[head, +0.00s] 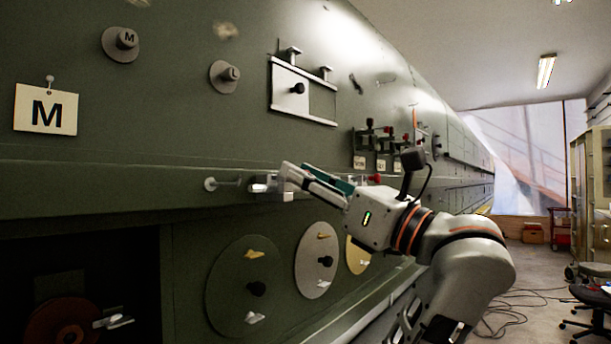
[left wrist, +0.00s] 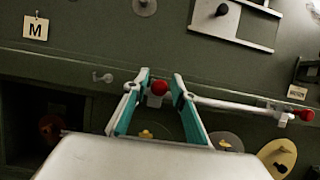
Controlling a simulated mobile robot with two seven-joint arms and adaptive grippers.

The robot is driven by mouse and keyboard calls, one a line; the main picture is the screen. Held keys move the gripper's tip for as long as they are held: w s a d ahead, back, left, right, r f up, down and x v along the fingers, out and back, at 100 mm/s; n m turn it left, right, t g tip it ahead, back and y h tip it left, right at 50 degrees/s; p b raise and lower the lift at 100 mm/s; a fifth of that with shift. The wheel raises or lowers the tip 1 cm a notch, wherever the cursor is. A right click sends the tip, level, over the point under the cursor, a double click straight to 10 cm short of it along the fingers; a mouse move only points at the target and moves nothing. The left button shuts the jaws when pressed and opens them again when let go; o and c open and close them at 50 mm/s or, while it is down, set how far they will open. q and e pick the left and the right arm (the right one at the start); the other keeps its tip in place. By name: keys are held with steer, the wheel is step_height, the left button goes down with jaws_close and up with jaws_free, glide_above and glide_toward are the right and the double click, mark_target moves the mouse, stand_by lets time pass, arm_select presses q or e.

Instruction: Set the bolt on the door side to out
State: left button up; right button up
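A pale horizontal rod (left wrist: 240,104) runs along the dark green fuselage side in the left wrist view and looks like the bolt. A red knob (left wrist: 160,87) with a pale block under it is near its left end. My left gripper (left wrist: 161,76) has its teal-padded fingers on either side of this knob, with small gaps showing; contact is hard to judge. In the head view my left gripper (head: 268,184) is at the wall, hiding most of the rod. A second red knob (left wrist: 306,115) is at the rod's right end. My right gripper is not in view.
A grey peg (head: 210,184) sticks out left of the gripper. An M card (head: 46,109) hangs at the left. A dark opening (head: 75,280) and round discs (head: 245,285) are below the ledge. A framed sliding panel (head: 303,90) is above.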

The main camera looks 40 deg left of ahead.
arm_select(q)
jaws_close()
steer(key=d, duration=0.2)
steer(key=shift+w+d, duration=0.1)
steer(key=shift+d, duration=0.2)
steer(key=shift+o, duration=1.3)
jaws_free()
steer(key=shift+o, duration=1)
steer(key=shift+d, duration=0.25)
steer(key=shift+a, duration=0.15)
